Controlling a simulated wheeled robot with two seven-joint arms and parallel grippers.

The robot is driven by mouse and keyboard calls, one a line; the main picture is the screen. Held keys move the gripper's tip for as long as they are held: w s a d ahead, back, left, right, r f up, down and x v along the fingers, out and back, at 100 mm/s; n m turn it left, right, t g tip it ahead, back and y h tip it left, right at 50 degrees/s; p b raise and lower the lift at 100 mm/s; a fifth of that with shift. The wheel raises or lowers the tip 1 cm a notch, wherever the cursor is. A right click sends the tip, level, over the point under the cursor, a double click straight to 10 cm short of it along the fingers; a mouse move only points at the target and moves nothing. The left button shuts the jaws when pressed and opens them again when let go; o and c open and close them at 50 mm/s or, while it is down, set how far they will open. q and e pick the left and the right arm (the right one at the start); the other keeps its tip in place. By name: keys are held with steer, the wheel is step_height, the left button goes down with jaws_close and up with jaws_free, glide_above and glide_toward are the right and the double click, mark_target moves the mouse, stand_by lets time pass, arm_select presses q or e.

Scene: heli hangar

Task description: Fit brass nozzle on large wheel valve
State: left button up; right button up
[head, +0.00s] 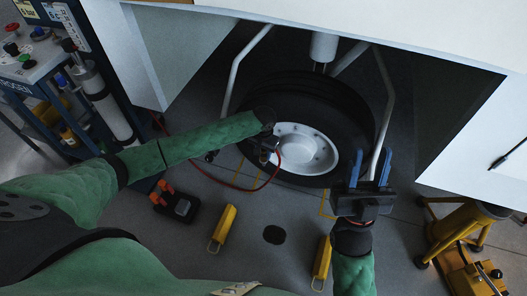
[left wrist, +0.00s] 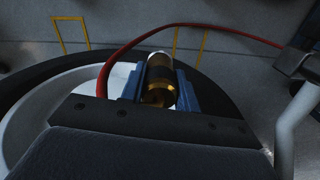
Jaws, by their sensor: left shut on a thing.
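The large wheel, with a black tyre (head: 343,100) and white rim (head: 312,147), stands under the white aircraft body. My left gripper (head: 268,150) is in front of the rim's left part. In the left wrist view its blue fingers (left wrist: 159,88) are shut on the brass nozzle (left wrist: 158,94), which has a dark band and a red hose (left wrist: 120,67). The white rim (left wrist: 28,122) shows behind and left of the gripper. I cannot make out the wheel's valve or whether the nozzle touches it. My right gripper (head: 369,168) is open and empty, right of the wheel.
Grey struts (head: 384,115) flank the wheel. Yellow chocks (head: 223,228) and a black-and-orange case (head: 175,203) lie on the floor. A nitrogen cart (head: 45,75) stands at left, a yellow stand (head: 465,225) at right. The white underside (head: 420,40) hangs low above.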

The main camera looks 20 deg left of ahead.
arm_select(q)
steer(key=shift+f, duration=0.1)
steer(key=o, duration=0.8)
step_height(320, 180, up, 11)
steer(key=p, duration=1.3)
stand_by(0.6)
